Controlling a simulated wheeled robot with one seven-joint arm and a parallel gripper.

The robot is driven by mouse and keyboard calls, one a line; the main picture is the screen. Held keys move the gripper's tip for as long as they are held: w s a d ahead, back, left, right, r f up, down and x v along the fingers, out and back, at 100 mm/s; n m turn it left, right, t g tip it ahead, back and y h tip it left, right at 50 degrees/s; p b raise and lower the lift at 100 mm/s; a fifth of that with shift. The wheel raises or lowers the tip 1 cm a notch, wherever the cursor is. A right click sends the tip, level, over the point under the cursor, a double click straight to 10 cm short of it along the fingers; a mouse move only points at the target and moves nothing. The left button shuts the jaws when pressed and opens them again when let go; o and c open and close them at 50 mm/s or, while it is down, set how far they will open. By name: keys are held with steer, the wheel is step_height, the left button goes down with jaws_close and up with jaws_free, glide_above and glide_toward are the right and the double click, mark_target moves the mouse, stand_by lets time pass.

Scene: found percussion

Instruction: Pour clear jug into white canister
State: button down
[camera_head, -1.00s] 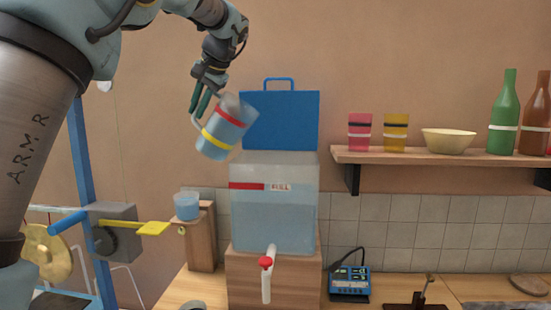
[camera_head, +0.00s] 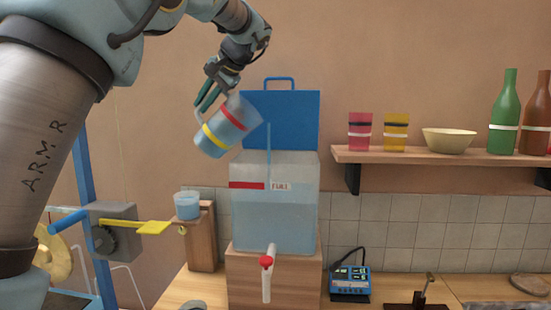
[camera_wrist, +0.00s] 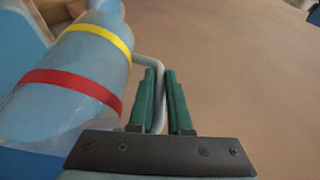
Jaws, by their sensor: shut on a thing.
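The clear jug (camera_head: 222,130), with a red and a yellow band, is tilted with its mouth toward the upper right, above the left part of the white canister. My gripper (camera_head: 207,98) is shut on the jug's handle; the wrist view shows the jug (camera_wrist: 80,68) left of the gripper fingers (camera_wrist: 160,80), with the handle between them. A thin bluish stream (camera_head: 268,160) falls from near the jug's mouth into the canister. The white canister (camera_head: 300,172) is translucent, its blue lid (camera_head: 295,115) standing open behind. Bluish liquid fills its lower part, below the red FULL mark (camera_head: 247,185).
The canister stands on a wooden block (camera_head: 245,280), its red-handled tap (camera_head: 267,264) in front. A small cup (camera_head: 187,206) stands on a wooden stand at left, beside a yellow lever (camera_head: 153,228). A shelf (camera_head: 400,157) with cups, a bowl and bottles is at right.

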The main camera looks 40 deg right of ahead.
mark_target(220, 107)
steer(key=shift+s+d+f+t+y+b, duration=0.25)
steer(key=shift+s+d+t+y+b, duration=0.35)
steer(key=shift+b, duration=0.55)
stand_by(1.0)
steer(key=shift+s+d+r+m+t+y+b, duration=0.3)
steer(key=shift+d+m+t+y+b, duration=0.15)
steer(key=shift+t, duration=0.25)
stand_by(2.0)
steer(key=shift+s+d+r+m+t+y+b, duration=0.15)
steer(key=shift+s+d+m+t+y+b, duration=0.1)
steer(key=shift+s+d+t+y+b, duration=0.4)
stand_by(1.8)
